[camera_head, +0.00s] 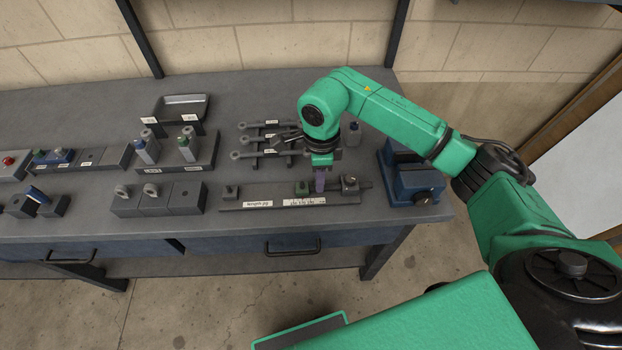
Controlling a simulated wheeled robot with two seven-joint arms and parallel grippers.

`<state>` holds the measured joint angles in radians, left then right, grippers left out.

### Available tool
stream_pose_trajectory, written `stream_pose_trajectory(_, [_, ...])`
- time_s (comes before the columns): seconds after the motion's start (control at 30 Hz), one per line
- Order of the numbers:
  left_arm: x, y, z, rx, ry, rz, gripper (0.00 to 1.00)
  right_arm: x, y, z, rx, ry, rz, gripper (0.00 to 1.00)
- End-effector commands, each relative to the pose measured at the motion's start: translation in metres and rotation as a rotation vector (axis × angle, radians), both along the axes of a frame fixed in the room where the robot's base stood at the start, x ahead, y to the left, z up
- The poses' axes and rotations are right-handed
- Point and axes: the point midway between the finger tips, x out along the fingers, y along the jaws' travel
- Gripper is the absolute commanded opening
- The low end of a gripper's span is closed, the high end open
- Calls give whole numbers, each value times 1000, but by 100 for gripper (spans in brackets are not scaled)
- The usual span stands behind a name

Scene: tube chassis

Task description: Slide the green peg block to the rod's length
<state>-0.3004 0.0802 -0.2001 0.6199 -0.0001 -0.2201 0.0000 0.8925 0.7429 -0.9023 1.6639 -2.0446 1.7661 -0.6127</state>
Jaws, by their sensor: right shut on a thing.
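The green peg block (302,187) sits on the long dark length jig (265,191), right of its middle. A dark peg block (230,191) stands at the jig's left end. Another dark block (350,184) stands at its right end, just right of the gripper. White labels and a scale run along the jig's front. My left gripper is out of view.
Several grey rods (262,139) lie on a rack behind the jig, partly hidden by my arm. A blue vice-like fixture (410,182) stands at right. Grey blocks with rings (155,198) stand left. The bench front edge before the jig is clear.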

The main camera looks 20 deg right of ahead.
Motion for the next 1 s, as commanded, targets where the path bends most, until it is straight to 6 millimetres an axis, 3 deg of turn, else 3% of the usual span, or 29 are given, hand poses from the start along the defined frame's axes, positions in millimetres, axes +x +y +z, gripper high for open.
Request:
stream_pose_trajectory(0.13, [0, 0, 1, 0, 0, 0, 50, 1, 1, 2, 5, -5, -1, 0])
stream_pose_trajectory(0.17, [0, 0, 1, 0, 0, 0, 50, 1, 1, 2, 5, -5, -1, 26])
stream_pose_trajectory(0.23, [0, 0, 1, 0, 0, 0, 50, 1, 1, 2, 5, -5, -1, 52])
stream_pose_trajectory(0.67, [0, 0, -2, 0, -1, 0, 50, 2, 2, 10, 5, -4, 0, 52])
stream_pose_trajectory(0.77, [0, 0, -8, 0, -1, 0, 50, 2, 1, 28, 5, -9, 0, 52])
stream_pose_trajectory(1.0, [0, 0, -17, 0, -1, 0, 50, 2, 1, 102, 3, -10, -1, 52])
